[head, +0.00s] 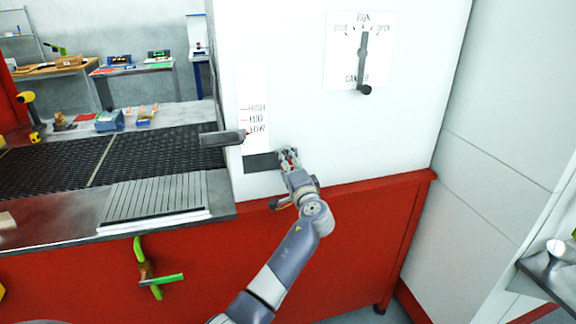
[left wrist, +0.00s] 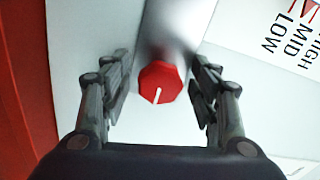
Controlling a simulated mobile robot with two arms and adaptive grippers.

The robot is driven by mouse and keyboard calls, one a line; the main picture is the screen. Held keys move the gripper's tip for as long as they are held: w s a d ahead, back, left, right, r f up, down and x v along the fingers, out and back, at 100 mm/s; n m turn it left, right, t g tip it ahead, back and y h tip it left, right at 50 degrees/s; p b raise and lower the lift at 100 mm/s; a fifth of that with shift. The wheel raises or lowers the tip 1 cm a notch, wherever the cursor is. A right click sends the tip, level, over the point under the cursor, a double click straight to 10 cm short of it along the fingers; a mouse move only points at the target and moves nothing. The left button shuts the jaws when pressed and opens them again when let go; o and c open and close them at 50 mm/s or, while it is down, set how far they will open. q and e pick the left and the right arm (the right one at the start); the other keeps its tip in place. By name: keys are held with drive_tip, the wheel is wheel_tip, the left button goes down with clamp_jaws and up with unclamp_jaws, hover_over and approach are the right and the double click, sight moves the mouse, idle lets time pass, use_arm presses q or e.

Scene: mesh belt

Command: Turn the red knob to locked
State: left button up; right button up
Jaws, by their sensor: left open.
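The red knob (left wrist: 160,82) is faceted, with a white line on its face running toward the lower edge in the left wrist view. No locked label can be read. My right gripper is not in view.
A grey lever (head: 222,138) beside the HIGH, MID, LOW scale (head: 257,118) is close left of my gripper, near LOW. A dark handle (head: 363,65) hangs on a RUN plate above right. A red ledge (head: 340,195) runs below. The mesh belt (head: 50,160) is left.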

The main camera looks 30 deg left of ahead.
use_arm(q)
drive_tip(key=v, duration=1.2)
drive_tip(key=shift+w, duration=0.1)
drive_tip(key=d+f+m+g+h, duration=0.1)
drive_tip(key=d+f+m+h, duration=0.15)
drive_tip(key=f, duration=0.95)
drive_tip(key=d+f+m+h, duration=0.1)
drive_tip(key=d+f+h, duration=0.15)
drive_tip(key=f, duration=0.95)
drive_tip(key=s+d+f+g+h, duration=0.2)
drive_tip(key=s+f, duration=0.4)
drive_tip(key=f, duration=0.5)
drive_tip(key=s+d+f+g+h, duration=0.1)
drive_tip(key=s+d+f+h, duration=0.15)
drive_tip(key=s+f, duration=0.6)
drive_tip(key=s+d+f+n+g+h, duration=0.1)
drive_tip(key=s+f+n+g+h, duration=0.25)
drive_tip(key=s+f, duration=1.45)
drive_tip(key=s+f+n+g, duration=0.1)
drive_tip(key=s+f, duration=0.1)
drive_tip(key=s, duration=0.8)
drive_tip(key=s+f+n+g, duration=0.2)
drive_tip(key=s, duration=0.9)
drive_tip(key=shift+s+f+h, duration=0.25)
drive_tip(key=shift+h, duration=0.05)
